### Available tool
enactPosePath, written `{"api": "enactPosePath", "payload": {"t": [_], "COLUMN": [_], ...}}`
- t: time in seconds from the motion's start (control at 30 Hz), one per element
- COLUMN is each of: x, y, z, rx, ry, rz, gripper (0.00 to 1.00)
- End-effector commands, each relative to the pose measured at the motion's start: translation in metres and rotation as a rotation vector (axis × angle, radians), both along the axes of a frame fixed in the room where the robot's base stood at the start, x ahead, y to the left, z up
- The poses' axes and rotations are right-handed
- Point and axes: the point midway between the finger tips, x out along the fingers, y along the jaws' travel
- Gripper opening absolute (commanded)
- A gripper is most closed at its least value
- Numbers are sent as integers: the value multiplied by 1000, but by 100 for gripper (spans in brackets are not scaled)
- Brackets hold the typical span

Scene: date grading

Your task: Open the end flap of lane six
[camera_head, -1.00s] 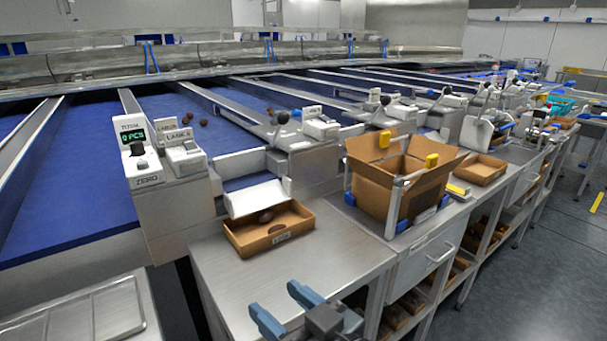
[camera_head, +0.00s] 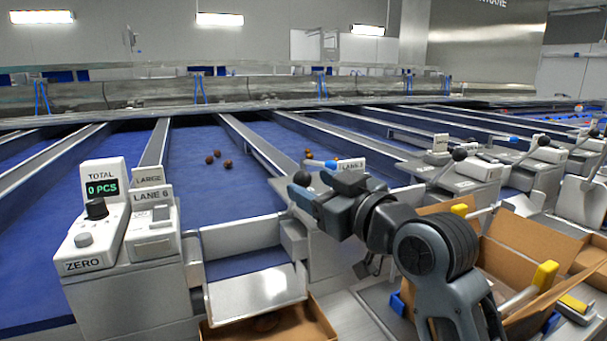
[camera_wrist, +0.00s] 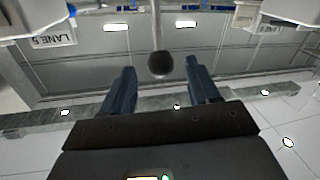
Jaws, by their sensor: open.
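Lane six shows in the head view with its LANE 6 sign (camera_head: 151,196) on the control box at left. A pale upright panel (camera_head: 240,238) stands across the lane's end, with a sloped white chute (camera_head: 255,291) below it. A lever with a black ball knob (camera_head: 302,178) stands at the right of the lane end. My gripper (camera_head: 318,197) is open beside the knob. In the wrist view the knob (camera_wrist: 160,64) shows between and beyond my open fingers (camera_wrist: 160,88), with no clear contact. My gripper partly hides the lever's shaft.
Several dates (camera_head: 213,158) lie on lane six's blue belt. A shallow carton (camera_head: 312,320) with a brown date sits under the chute. An open cardboard box (camera_head: 535,245) with yellow clips stands at right, close to my arm. The neighbouring lane's sign (camera_head: 351,165) is just behind my gripper.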

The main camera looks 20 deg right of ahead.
Motion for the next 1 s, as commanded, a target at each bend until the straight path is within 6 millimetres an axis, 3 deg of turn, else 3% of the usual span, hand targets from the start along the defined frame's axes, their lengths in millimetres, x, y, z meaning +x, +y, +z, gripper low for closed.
{"api": "enactPosePath", "payload": {"t": [0.3, 0.73, 1.0], "x": [46, 59, 58], "y": [9, 12, 12], "z": [1, 0, 0], "rx": [0, 0, 0], "ry": [1, 0, 0], "rz": [0, -1, -1], "gripper": [60, 60, 36]}}
